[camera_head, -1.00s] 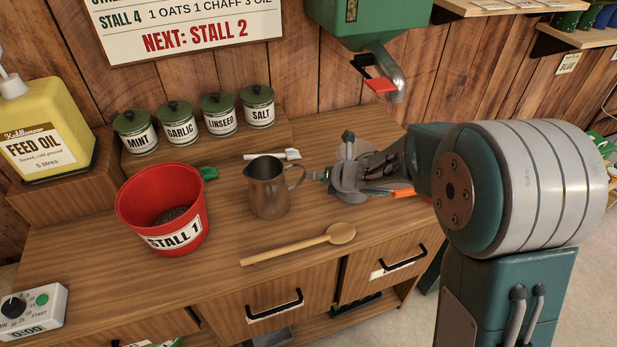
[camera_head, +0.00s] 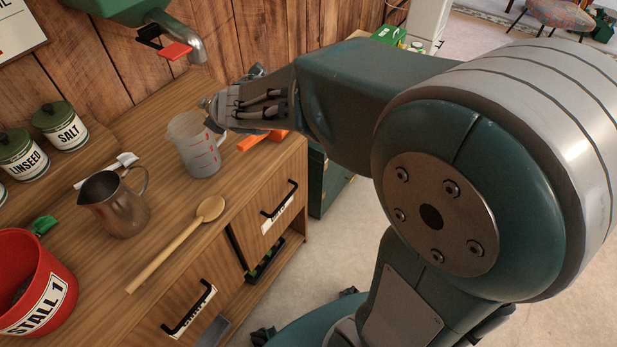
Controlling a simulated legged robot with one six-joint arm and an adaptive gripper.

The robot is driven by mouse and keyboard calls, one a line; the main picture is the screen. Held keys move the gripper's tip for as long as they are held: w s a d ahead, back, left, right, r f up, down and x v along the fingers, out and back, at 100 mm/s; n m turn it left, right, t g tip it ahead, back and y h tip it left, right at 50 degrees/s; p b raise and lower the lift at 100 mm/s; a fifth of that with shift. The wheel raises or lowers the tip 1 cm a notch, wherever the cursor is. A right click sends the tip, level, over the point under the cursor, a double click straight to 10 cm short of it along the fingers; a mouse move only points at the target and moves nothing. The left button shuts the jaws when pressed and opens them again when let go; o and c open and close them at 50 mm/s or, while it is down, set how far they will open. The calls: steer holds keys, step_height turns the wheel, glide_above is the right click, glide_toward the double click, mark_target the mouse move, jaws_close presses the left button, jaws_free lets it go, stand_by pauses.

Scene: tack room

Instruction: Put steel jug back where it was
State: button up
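The steel jug (camera_head: 118,203) stands upright on the wooden bench top at the left, with its handle toward the right. My gripper (camera_head: 212,108) is away from it, to the right and farther back, over the clear measuring jug (camera_head: 195,150). It overlaps that jug's upper right side in the picture; I cannot tell whether they touch. The gripper's fingers are seen from behind and partly hidden, so their opening does not show. Nothing of mine touches the steel jug.
A wooden spoon (camera_head: 180,243) lies in front of the steel jug, and a white scoop or brush (camera_head: 108,169) behind it. The red STALL 1 bucket (camera_head: 35,280) is at the left. An orange object (camera_head: 262,140) lies near the bench's right end. A green dispenser (camera_head: 125,8) hangs above.

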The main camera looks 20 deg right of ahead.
steer(key=s+d+r+m+g+h, duration=0.2)
steer(key=s+d+r+m+h, duration=0.25)
steer(key=s+d+m, duration=0.95)
steer(key=s+a+f+m+g, duration=0.1)
steer(key=s+a+m, duration=0.1)
steer(key=s+m, duration=0.4)
steer(key=s+a+f+m+g+y, duration=0.1)
steer(key=s+a+m+g, duration=0.1)
steer(key=s+m, duration=0.4)
steer(key=shift+f+m, duration=0.25)
steer(key=shift+m, duration=0.15)
steer(key=shift+a, duration=0.15)
